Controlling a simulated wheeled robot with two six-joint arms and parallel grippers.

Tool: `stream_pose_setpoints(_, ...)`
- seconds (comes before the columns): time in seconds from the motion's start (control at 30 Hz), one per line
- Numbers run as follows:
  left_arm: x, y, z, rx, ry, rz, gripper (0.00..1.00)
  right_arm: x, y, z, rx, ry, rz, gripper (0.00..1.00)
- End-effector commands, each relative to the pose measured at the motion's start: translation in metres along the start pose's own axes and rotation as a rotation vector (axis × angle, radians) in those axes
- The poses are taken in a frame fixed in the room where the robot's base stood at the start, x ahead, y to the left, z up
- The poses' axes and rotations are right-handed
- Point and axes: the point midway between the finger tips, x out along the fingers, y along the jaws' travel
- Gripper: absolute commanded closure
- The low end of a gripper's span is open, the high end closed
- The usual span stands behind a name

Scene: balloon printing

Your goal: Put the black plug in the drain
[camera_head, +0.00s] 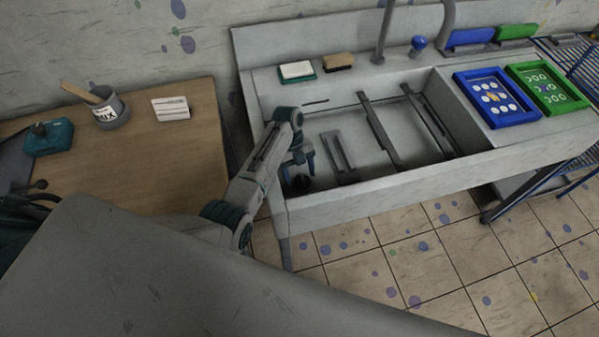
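A grey sink basin (375,180) stands at the centre right. My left arm reaches over its front left rim, and my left gripper (299,172) points down into the left end of the basin. A small dark round shape (300,184) lies at or just below its fingertips. I cannot tell whether this is the black plug, the drain or one on the other. The fingers are too small and dark to show whether they are open or hold something. My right gripper is not in view.
Grey metal rails (378,130) lie across the basin. A white block (297,70) and a brown sponge (339,61) sit on the back ledge. Blue (463,89) and green (573,104) framed screens lie at right. A wooden table (140,165) at left holds a MIX pot (108,112).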

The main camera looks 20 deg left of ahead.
Motion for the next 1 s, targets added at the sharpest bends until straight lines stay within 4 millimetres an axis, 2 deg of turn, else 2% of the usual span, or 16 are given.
stream_pose_setpoints(0.17,-0.004,0.000,-0.001,0.000,-0.001,-0.001,0.36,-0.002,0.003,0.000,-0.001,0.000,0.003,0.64)
stream_pose_setpoints(0.27,-0.012,0.000,0.001,0.000,-0.003,-0.002,0.36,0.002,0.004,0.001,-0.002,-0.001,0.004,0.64)
stream_pose_setpoints(0.67,-0.093,0.000,0.001,0.001,-0.003,-0.002,0.36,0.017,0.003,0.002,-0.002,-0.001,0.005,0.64)
stream_pose_setpoints(0.7,-0.105,0.000,-0.002,0.001,-0.002,-0.001,0.36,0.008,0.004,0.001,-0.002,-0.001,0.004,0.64)
stream_pose_setpoints(0.83,-0.118,0.000,-0.002,0.000,0.000,0.000,0.36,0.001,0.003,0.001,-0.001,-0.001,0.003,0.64)
stream_pose_setpoints(1.0,-0.123,0.000,-0.001,0.000,0.000,0.001,0.36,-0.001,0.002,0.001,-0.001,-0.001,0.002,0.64)
